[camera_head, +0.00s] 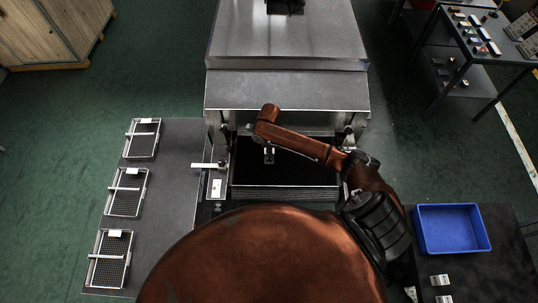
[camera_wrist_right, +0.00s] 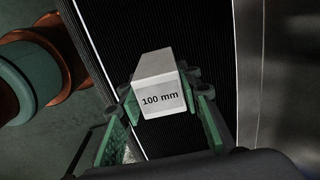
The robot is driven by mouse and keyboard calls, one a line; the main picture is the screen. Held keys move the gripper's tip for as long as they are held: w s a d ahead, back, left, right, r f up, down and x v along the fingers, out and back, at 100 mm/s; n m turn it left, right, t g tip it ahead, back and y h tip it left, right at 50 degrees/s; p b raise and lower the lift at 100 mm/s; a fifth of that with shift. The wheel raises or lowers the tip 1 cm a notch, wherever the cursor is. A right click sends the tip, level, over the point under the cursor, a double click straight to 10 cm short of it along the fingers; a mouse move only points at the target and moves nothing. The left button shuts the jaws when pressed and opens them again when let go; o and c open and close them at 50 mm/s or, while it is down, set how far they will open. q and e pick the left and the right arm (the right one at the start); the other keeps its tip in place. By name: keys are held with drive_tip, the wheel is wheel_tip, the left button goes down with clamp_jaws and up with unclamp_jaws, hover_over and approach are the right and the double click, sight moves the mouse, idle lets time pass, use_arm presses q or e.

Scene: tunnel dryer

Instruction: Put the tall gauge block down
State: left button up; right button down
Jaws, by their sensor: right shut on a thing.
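The tall gauge block (camera_wrist_right: 158,88) is a pale grey block marked "100 mm" on the face toward the right wrist camera. My right gripper (camera_wrist_right: 160,96), with green finger pads, is shut on it, a finger on either side. Behind the block in that view is a black ribbed belt (camera_wrist_right: 200,30). I cannot tell whether the block touches it. In the head view my right arm reaches in over the dark belt (camera_head: 285,173) at the dryer's mouth, and the gripper is mostly hidden under the arm. My left gripper is not in view.
The metal dryer (camera_head: 290,90) stands behind the belt. A grey table (camera_head: 165,215) on the left holds three wire trays. A blue bin (camera_head: 452,251) and small pale blocks (camera_head: 440,280) sit on the dark table at right. A cluttered bench (camera_head: 455,45) stands at back right.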

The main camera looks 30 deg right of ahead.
drive_tip(key=shift+w+d+f, duration=0.1)
drive_tip(key=shift+w+f, duration=0.35)
drive_tip(key=shift+w, duration=0.05)
drive_tip(key=shift+w+f, duration=0.15)
drive_tip(key=shift+f, duration=1.6)
drive_tip(key=shift+f, duration=0.1)
drive_tip(key=c, duration=1.4)
unclamp_jaws()
wheel_tip(320, 180, up, 12)
drive_tip(key=shift+r, duration=0.1)
